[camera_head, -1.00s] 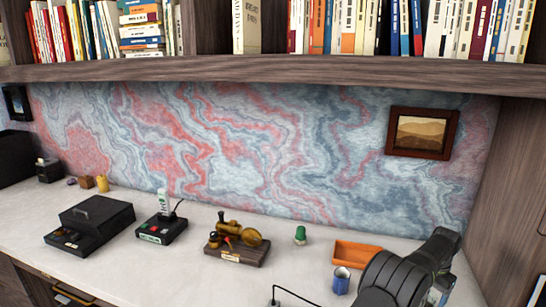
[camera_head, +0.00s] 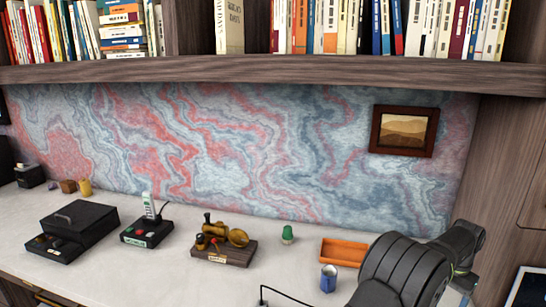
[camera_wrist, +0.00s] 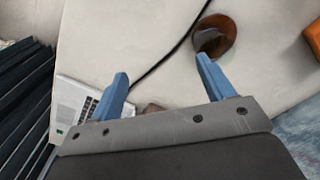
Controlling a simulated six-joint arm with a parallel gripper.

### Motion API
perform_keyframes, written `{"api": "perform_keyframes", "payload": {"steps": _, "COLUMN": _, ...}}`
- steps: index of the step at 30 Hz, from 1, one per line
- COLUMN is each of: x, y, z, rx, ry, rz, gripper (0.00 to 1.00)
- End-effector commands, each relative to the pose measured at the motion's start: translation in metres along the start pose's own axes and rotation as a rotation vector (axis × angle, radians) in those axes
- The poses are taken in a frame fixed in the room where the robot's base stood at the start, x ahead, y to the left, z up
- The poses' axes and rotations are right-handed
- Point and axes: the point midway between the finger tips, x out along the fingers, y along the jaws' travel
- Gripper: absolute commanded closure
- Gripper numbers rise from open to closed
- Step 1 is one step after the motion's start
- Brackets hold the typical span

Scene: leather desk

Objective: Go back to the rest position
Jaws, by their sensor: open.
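My gripper (camera_wrist: 162,78) shows in the wrist view as two blue fingers spread apart, with nothing between them but desk surface and a black cable. A brown round object (camera_wrist: 214,36) lies just beyond the right fingertip; I cannot tell whether they touch. In the head view my arm stands at the lower right, and the gripper itself is out of that frame.
The pale desk holds a black box (camera_head: 72,228), a black device (camera_head: 147,232), a wooden stand with brass parts (camera_head: 224,250), a green item (camera_head: 287,234), an orange tray (camera_head: 343,252) and a blue cup (camera_head: 328,278). A shelf (camera_head: 300,72) runs above.

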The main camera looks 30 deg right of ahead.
Motion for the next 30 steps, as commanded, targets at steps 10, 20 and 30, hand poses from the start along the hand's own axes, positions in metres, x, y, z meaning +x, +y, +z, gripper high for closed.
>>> {"api": "perform_keyframes", "payload": {"steps": 10, "x": -0.004, "y": -0.004, "z": 0.038, "rx": 0.013, "ry": -0.002, "rz": 0.000, "gripper": 0.26}}
{"api": "perform_keyframes", "payload": {"steps": 20, "x": 0.001, "y": -0.018, "z": 0.083, "rx": 0.029, "ry": -0.003, "rz": 0.000, "gripper": 0.26}}
{"api": "perform_keyframes", "payload": {"steps": 30, "x": 0.007, "y": -0.030, "z": 0.135, "rx": 0.047, "ry": -0.003, "rz": 0.000, "gripper": 0.26}}
